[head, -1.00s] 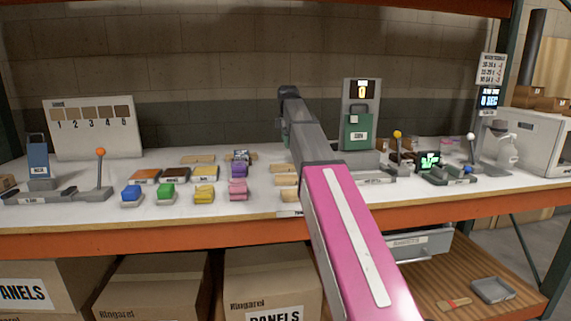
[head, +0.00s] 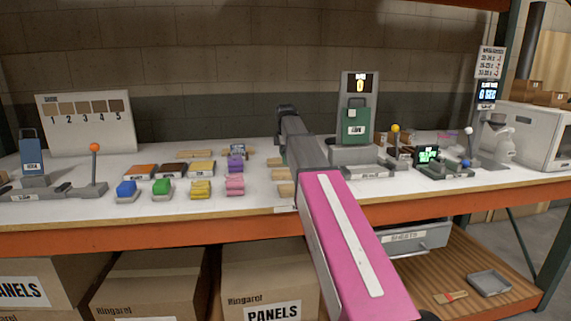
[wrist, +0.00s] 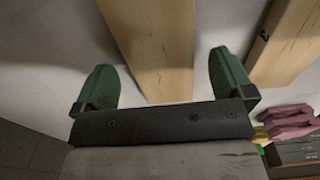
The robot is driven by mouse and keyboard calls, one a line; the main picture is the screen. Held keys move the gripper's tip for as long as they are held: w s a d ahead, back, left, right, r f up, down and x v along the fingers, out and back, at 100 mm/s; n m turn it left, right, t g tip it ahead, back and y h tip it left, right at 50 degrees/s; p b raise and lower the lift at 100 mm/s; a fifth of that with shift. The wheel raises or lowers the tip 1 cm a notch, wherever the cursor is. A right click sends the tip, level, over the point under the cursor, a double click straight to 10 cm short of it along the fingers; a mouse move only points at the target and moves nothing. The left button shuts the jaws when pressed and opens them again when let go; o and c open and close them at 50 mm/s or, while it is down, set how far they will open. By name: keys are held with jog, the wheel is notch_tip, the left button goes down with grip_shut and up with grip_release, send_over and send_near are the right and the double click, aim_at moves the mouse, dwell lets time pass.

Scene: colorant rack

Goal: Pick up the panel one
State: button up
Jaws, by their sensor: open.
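Light wooden panels lie on the white counter. In the wrist view one panel (wrist: 152,45) runs lengthwise between the two green fingers of my gripper (wrist: 160,75), which is open, with a gap on each side. A second panel (wrist: 285,40) lies to its right, with a dark mark near its edge. In the head view a few wooden pieces (head: 285,189) show just left of my pink arm, which hides my gripper and part of the counter there. I cannot read a number on any panel.
Colored blocks, such as a blue one (head: 126,190) and a pink one (head: 234,186), sit left of my arm. A green canister (head: 357,122) stands on a grey machine behind it. Levers and small devices (head: 428,155) fill the right side. A numbered board (head: 88,122) stands back left.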

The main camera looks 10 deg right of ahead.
jog(key=shift+f, duration=0.65)
jog(key=c, duration=1.1)
jog(key=shift+o, duration=0.2)
